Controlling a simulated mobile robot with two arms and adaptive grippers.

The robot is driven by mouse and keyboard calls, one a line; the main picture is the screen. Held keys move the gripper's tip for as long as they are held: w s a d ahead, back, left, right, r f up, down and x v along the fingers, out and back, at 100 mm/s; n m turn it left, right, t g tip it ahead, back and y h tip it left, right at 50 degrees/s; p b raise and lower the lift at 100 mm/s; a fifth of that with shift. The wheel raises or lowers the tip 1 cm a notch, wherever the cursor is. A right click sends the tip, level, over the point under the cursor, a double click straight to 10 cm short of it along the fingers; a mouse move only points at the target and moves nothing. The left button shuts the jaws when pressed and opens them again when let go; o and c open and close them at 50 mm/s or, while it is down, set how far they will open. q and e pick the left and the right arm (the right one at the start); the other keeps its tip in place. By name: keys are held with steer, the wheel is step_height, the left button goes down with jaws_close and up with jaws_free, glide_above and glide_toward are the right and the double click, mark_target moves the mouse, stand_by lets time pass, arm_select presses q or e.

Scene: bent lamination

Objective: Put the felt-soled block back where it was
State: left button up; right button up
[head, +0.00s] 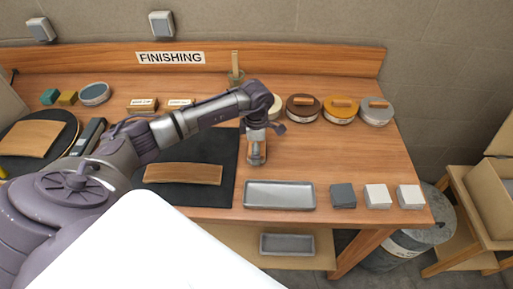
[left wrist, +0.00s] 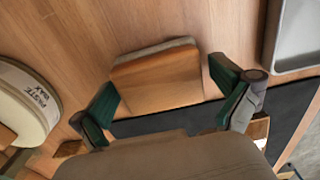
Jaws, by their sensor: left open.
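The felt-soled block (left wrist: 158,82), wooden with a thin grey layer along its far edge, lies on the bare wooden bench top in the left wrist view. In the head view the block (head: 257,159) is small and partly covered by my gripper, just right of the dark mat. My left gripper (left wrist: 163,78) is open, with one green-padded finger on each side of the block. In the head view my left gripper (head: 257,145) is right over it. Whether the fingers touch it I cannot tell. My right gripper is not in view.
A metal tray (head: 280,195) lies in front of the block. A curved wooden panel (head: 183,174) rests on the dark mat (head: 228,180). Round tins (head: 303,108) stand behind to the right, several small blocks (head: 343,195) at front right. The bench's right middle is clear.

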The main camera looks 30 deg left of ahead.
arm_select(q)
steer(key=shift+r, duration=0.15)
step_height(320, 180, up, 12)
steer(key=b, duration=0.3)
steer(key=shift+b, duration=0.3)
